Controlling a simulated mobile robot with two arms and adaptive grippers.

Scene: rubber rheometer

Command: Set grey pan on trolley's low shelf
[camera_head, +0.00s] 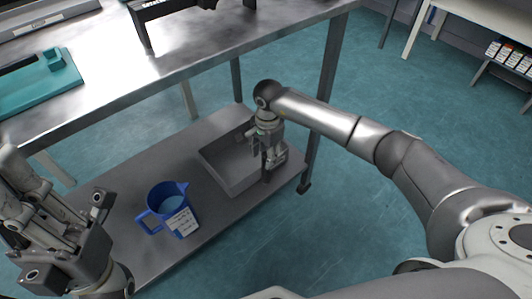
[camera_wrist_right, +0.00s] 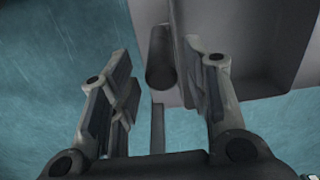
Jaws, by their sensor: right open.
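The grey pan (camera_head: 226,165) is a shallow rectangular tray at the right end of the trolley's low shelf (camera_head: 125,190), apparently resting on it. My right gripper (camera_head: 272,162) points down at the pan's right edge and hides part of it. In the right wrist view, the gripper (camera_wrist_right: 158,85) is open. A dark grey bar (camera_wrist_right: 160,58), seemingly the pan's handle, shows between its fingers, and the pan (camera_wrist_right: 245,45) fills the upper right. I see no grip on it. My left gripper (camera_head: 45,225) is at the lower left, away from the pan; its fingertips are unclear.
A blue jug (camera_head: 166,200) with a white label stands on the low shelf, left of the pan. The trolley's steel top (camera_head: 190,50) overhangs the shelf's back and carries a teal tray (camera_head: 40,85). A leg (camera_head: 326,95) stands close behind my right gripper.

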